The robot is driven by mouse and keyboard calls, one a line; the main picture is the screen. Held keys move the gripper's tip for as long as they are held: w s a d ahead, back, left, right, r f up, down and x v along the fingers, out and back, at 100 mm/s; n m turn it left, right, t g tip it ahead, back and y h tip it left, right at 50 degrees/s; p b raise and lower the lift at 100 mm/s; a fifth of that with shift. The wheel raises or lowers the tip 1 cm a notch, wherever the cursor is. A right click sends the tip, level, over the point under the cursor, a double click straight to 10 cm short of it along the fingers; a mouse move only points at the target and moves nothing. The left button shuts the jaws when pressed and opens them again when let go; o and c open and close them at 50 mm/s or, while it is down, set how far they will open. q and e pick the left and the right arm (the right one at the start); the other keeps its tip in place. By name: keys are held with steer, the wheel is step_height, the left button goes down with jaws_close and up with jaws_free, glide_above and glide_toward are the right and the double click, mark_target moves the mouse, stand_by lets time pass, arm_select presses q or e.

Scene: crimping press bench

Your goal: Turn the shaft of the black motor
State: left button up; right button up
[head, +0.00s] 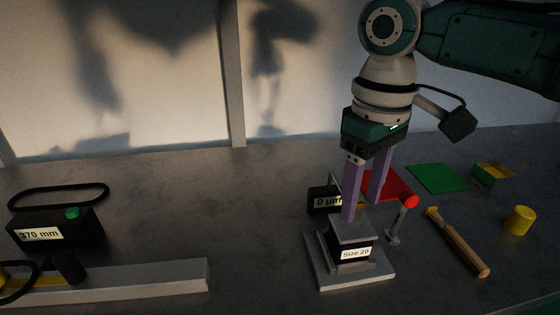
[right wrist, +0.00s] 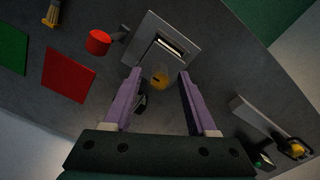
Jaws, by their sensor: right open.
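My right gripper (head: 364,208) points down with its purple fingers apart, just behind the grey press labelled "Size 20" (head: 345,268). In the right wrist view the open gripper (right wrist: 160,100) has a round yellow piece with a dark mark (right wrist: 160,81) between its fingers, with space on both sides. A small black box labelled "0 µm" (head: 318,198) stands just left of the fingers, partly hidden. At the far left a short black cylinder (head: 70,267) lies by a grey rail; I cannot tell which black part is the motor. My left gripper is not in view.
A red-knobbed lever (head: 410,201) stands right of the press. A brush (head: 460,245) and yellow cylinder (head: 520,220) lie further right. Red and green squares (head: 437,178) lie behind. The rail (head: 170,277) and "370 mm" box (head: 70,234) are left; the bench between is clear.

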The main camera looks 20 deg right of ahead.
steer(key=shift+f, duration=1.15)
steer(key=shift+c, duration=0.2)
jaws_close()
